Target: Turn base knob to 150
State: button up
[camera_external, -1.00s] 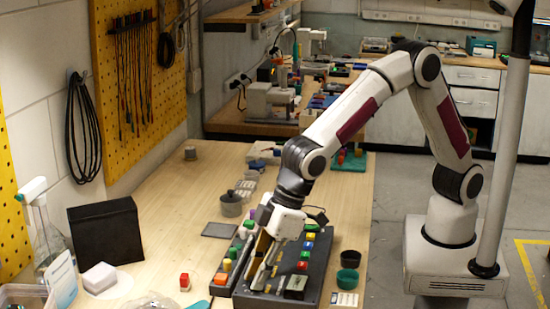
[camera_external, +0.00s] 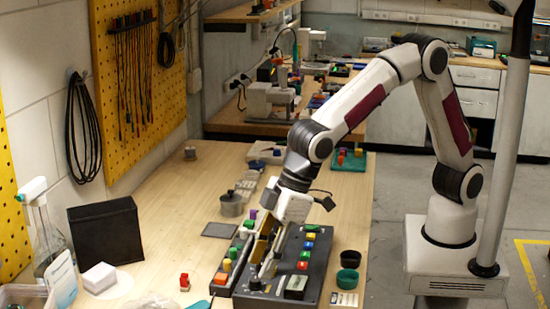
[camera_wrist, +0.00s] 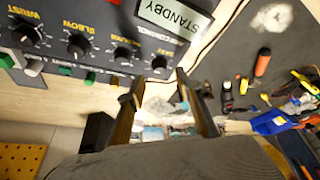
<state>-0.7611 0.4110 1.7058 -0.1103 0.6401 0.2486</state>
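The control box (camera_external: 318,262) stands on the wooden bench, with its dark panel and coloured buttons facing up. In the wrist view its panel (camera_wrist: 95,12) carries a row of black knobs, with labels such as WRIST and ELBOW. The knob at the right end (camera_wrist: 160,62), by a small blurred label, appears to be the base knob; its pointer angle is unclear. My gripper (camera_wrist: 158,88) is open, its two fingers apart just below that knob in the picture, with nothing between them. In the external view my gripper (camera_external: 262,262) is low over the box's left part.
A display reading STANDBY (camera_wrist: 175,15) is on the panel near the knobs. Green and white buttons (camera_wrist: 66,71) line the panel edge. A narrow strip with coloured blocks (camera_external: 228,265) lies left of the box.

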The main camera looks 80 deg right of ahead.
jog(key=v, duration=0.8)
jog(key=shift+r, duration=0.2)
jog(key=shift+s+d, duration=0.1)
jog(key=shift+s, duration=0.05)
jog(key=s+d+m, duration=0.2)
jog(key=s+d, duration=0.4)
jog(key=d, duration=0.6)
jog(key=s+d+r+m+t+h, duration=0.1)
jog(key=s+d+m, duration=0.1)
jog(key=s+d, duration=0.5)
jog(key=s+d+r+m+t+h, duration=0.1)
jog(key=s+d, duration=0.5)
jog(key=d, duration=1.3)
jog(key=shift+s+m, duration=0.3)
jog(key=shift+m, duration=0.6)
jog(key=shift+d, duration=0.15)
